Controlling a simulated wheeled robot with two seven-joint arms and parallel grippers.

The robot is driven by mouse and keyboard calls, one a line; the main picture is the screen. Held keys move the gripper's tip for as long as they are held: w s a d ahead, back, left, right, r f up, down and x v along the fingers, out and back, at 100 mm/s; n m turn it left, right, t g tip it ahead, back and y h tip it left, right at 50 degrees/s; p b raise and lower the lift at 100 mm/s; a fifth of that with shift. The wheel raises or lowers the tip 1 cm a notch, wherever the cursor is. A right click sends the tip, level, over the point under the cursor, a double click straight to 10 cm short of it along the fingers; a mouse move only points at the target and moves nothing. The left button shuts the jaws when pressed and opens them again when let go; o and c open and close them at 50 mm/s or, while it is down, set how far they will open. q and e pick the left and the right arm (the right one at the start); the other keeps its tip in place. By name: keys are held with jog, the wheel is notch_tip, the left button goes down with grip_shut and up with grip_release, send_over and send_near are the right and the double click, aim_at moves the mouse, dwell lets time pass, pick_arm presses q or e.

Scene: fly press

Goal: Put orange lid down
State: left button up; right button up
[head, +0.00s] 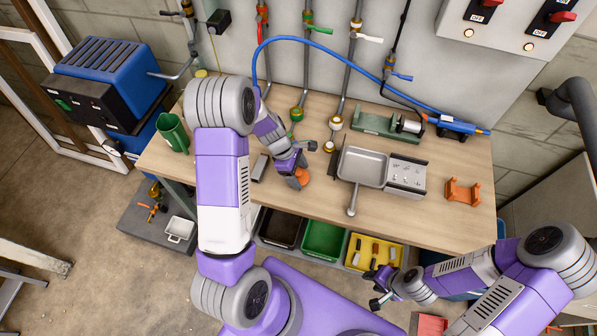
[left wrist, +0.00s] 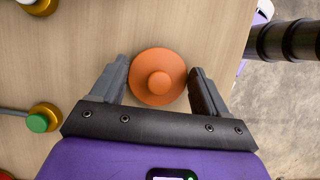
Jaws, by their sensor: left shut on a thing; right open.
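The orange lid (left wrist: 158,76) is round with a raised knob in its middle. My left gripper (left wrist: 157,84) is shut on it, one finger on each side. In the head view the lid (head: 303,176) shows below my left gripper (head: 298,170), over the wooden workbench (head: 235,190) near its front edge. I cannot tell whether the lid touches the bench top. My right gripper (head: 378,287) is open and empty, in front of the bench at lower right.
A grey tray (head: 362,167) with a handle stands right of the lid, beside a metal block (head: 406,176). A green cup (head: 172,132) is at the bench's left end. An orange holder (head: 462,191) sits at the right. Coloured bins, one yellow (head: 374,252), are below the front edge.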

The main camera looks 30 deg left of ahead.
pick_arm(q)
jog(key=o, duration=1)
jog(key=shift+f, duration=0.1)
jog(key=shift+r, duration=0.25)
jog(key=p+v, duration=0.2)
jog(key=v, duration=1)
jog(key=shift+f, duration=0.1)
